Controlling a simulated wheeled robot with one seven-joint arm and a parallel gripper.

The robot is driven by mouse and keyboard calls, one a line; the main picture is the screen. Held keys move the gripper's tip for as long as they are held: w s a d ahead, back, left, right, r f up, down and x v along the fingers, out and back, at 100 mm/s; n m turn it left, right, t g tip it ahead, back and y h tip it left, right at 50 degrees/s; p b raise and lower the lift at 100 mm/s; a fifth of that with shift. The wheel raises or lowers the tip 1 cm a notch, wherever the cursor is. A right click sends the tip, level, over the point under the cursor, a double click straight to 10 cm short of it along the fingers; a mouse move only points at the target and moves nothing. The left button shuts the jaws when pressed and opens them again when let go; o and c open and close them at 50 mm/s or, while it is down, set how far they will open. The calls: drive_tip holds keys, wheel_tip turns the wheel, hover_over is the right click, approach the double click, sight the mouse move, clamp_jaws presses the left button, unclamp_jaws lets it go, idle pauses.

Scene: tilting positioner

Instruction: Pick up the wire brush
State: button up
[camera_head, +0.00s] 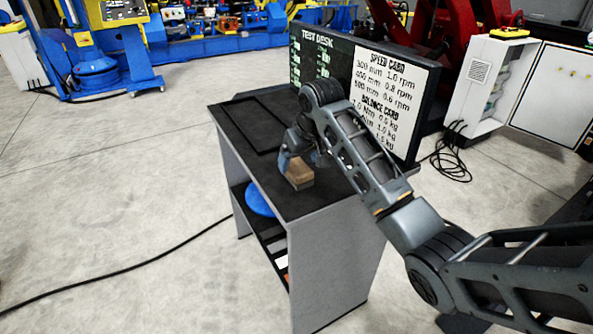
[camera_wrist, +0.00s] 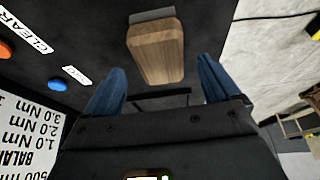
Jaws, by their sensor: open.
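The wire brush (camera_head: 299,174) is a wooden block with a grey edge, lying on the dark top of the test desk (camera_head: 237,124). In the wrist view the brush (camera_wrist: 155,52) shows its wood face, with a grey strip at its far end. My gripper (camera_head: 291,157) is over the desk, just beside and above the brush, partly hidden by my arm. In the wrist view its two blue fingers (camera_wrist: 161,84) are spread apart. The brush appears ahead of the fingertips, roughly centred between them. Nothing is held, and I see no contact.
A screen (camera_head: 365,85) with speed and balance cards stands along the desk's back. An orange button (camera_wrist: 5,51) and a blue button (camera_wrist: 57,84) sit left of the brush in the wrist view. A blue round item (camera_head: 260,200) is on the shelf below. The desk's left part is clear.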

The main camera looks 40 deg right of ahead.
sight(298, 165)
drive_tip(key=x, duration=0.3)
drive_tip(key=shift+f, duration=0.15)
drive_tip(key=shift+f+p, duration=0.25)
drive_tip(key=shift+p, duration=0.05)
idle(0.5)
drive_tip(key=c, duration=1.1)
drive_tip(key=shift+r, duration=0.2)
drive_tip(key=shift+c, duration=0.2)
drive_tip(key=shift+w+r+b, duration=0.1)
drive_tip(key=shift+r+b, duration=0.2)
drive_tip(key=shift+r, duration=0.05)
drive_tip(key=r, duration=0.4)
drive_tip(key=shift+s+d+b, duration=0.35)
drive_tip(key=shift+s+d, duration=0.05)
drive_tip(key=s+d+r+b, duration=0.1)
drive_tip(key=s+d+r, duration=0.5)
drive_tip(key=s+d, duration=0.1)
drive_tip(key=shift+s+r, duration=0.25)
drive_tip(key=shift+s, duration=0.15)
